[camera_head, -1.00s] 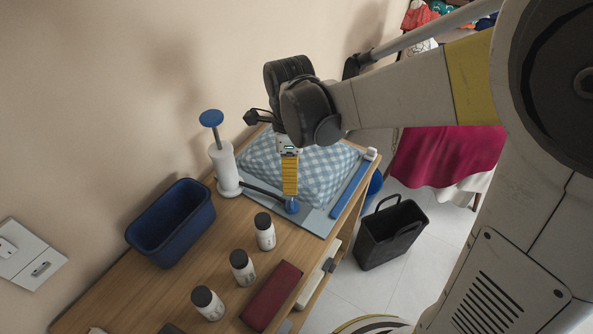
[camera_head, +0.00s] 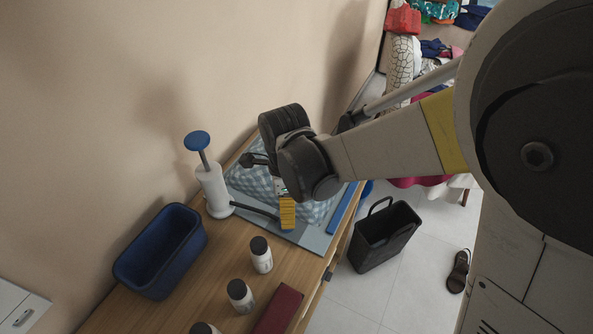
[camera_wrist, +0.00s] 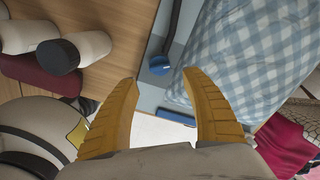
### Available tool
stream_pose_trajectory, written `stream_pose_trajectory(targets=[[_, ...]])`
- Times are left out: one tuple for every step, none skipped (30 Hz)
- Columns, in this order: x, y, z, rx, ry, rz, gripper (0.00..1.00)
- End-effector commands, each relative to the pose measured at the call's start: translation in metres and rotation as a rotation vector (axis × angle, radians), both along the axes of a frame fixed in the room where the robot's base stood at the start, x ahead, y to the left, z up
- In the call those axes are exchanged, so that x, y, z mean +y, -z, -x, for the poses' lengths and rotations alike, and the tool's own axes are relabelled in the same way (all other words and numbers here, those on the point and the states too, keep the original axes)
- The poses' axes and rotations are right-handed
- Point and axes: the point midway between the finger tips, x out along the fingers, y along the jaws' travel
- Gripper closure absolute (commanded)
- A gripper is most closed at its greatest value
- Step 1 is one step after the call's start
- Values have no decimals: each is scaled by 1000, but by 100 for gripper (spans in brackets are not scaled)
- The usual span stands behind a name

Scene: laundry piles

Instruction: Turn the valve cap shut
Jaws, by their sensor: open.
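The blue valve cap (camera_wrist: 159,65) shows in the wrist view beside the blue-and-white checked fabric (camera_wrist: 250,45), at the end of a dark hose (camera_wrist: 172,28). It lies just ahead of my gripper (camera_wrist: 159,78), roughly between the line of the two yellow fingers. The fingers are wide apart with nothing held. I cannot tell the height of the fingertips above the cap. The hose runs to a white pump (camera_head: 213,190) with a blue handle.
A blue bin (camera_head: 160,250), white bottles with dark lids (camera_head: 261,255) and a dark red box (camera_head: 279,312) stand on the wooden table (camera_head: 225,260). A blue bar (camera_head: 342,208) lies along the bag's right edge. A black basket (camera_head: 385,237) stands on the floor.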

Motion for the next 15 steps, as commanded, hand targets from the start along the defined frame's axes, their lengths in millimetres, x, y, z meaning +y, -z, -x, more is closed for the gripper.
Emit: stream_pose_trajectory(targets=[[0,16,0,0,0,0,44],[0,22,0,0,1,0,44],[0,29,0,0,1,0,44],[0,34,0,0,1,0,44],[0,40,0,0,1,0,44],[0,45,0,0,1,0,44],[0,49,0,0,1,0,44],[0,53,0,0,1,0,44],[0,56,0,0,1,0,44],[0,59,0,0,1,0,44],[0,61,0,0,1,0,44],[0,62,0,0,1,0,44],[0,63,0,0,1,0,44],[0,64,0,0,1,0,44],[0,64,0,0,1,0,44]])
